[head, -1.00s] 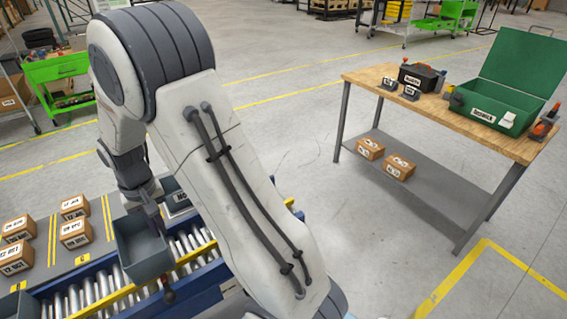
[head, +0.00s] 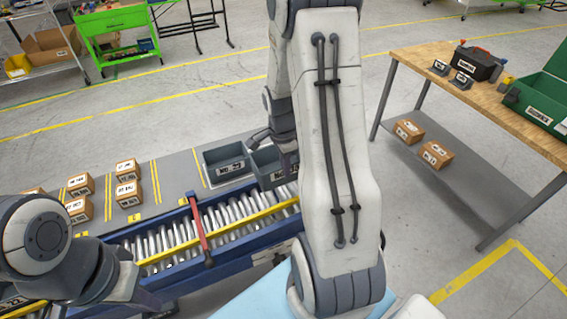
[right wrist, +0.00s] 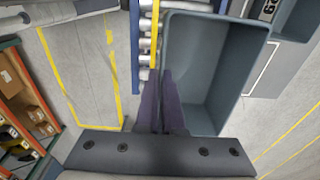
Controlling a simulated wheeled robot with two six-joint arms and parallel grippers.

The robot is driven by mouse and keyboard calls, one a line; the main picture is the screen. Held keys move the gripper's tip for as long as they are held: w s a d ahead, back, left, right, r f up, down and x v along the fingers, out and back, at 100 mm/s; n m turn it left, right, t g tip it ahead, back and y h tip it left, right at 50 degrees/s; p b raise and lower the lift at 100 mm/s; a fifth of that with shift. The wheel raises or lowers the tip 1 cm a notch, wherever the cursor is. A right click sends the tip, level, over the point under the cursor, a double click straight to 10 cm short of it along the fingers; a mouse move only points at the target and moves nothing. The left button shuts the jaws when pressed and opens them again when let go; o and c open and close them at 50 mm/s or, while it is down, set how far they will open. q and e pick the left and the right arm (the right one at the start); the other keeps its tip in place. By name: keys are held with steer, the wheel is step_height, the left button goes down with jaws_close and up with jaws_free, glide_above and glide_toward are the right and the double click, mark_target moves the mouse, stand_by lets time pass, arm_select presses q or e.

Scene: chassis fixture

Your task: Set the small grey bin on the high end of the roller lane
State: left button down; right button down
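The small grey bin (head: 264,170) hangs from my right gripper (right wrist: 161,75), over or beside the right end of the roller lane (head: 240,212). In the right wrist view the open, empty-looking bin (right wrist: 212,65) has its near left wall between my two dark fingers, which look closed on it. I cannot tell whether its base touches the rollers. The right gripper in the head view is mostly hidden behind my arm. My left gripper (head: 145,296) is at the lower left, near the front of the lane; its fingers are not clear.
A second grey bin (head: 224,166) with a label stands just left of the held bin. A red bar (head: 198,228) crosses the lane. Several cartons (head: 128,194) sit on the grey surface behind. A wooden workbench (head: 480,105) with a green case stands at the right.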

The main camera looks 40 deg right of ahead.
mark_target(287, 182)
steer(key=shift+d+f+b, duration=0.2)
steer(key=shift+f+b, duration=3.55)
steer(key=shift+f, duration=0.9)
steer(key=c, duration=1.4)
jaws_free()
steer(key=shift+o, duration=0.2)
steer(key=shift+r, duration=0.15)
steer(key=shift+r+p, duration=1.85)
steer(key=shift+r, duration=0.3)
